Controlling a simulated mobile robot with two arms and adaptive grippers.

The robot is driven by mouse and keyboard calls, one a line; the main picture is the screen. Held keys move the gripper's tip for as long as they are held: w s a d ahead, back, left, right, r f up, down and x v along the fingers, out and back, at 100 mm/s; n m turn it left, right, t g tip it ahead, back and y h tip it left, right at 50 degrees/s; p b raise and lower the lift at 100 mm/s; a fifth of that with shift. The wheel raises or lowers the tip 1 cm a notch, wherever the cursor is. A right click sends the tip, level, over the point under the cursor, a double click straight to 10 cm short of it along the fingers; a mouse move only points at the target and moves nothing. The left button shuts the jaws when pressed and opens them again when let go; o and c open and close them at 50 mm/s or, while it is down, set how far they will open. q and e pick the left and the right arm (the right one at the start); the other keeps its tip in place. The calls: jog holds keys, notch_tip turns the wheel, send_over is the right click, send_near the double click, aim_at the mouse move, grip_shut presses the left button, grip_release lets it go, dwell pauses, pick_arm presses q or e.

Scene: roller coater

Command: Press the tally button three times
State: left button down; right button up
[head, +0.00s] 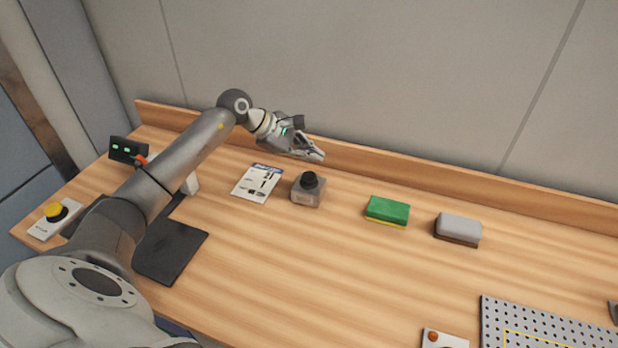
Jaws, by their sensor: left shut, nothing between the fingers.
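A yellow dome button (55,211) sits on a pale plate at the far left of the bench. A small orange-red button (432,337) sits on a pale box at the bottom edge, partly cut off. I cannot tell from labels which one is the tally button. A dark display (128,150) with green marks stands at the back left; its reading is too small to tell. My left gripper (318,155) is shut and empty, over the back of the bench near the rear ledge, apart from both buttons. My right gripper is out of view.
A grey box with a black knob (308,192) stands just below my left gripper. A printed sheet (257,183), a green sponge (388,211), a grey-brown block (458,228), a black mat (172,252) and a perforated plate (540,328) lie around. The bench middle is clear.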

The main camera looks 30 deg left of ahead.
aim_at(310, 178)
pick_arm(q)
jog(key=shift+f+b, duration=1.35)
jog(key=shift+f, duration=0.35)
jog(key=shift+f+b, duration=0.4)
jog(key=shift+b, duration=0.3)
jog(key=shift+f+b, duration=0.6)
jog(key=shift+b, duration=0.05)
dwell(0.6)
jog(key=shift+r, duration=0.15)
jog(key=shift+r+p, duration=0.3)
jog(key=shift+r, duration=0.55)
jog(key=shift+r+p, duration=1.1)
jog(key=shift+r, duration=1.4)
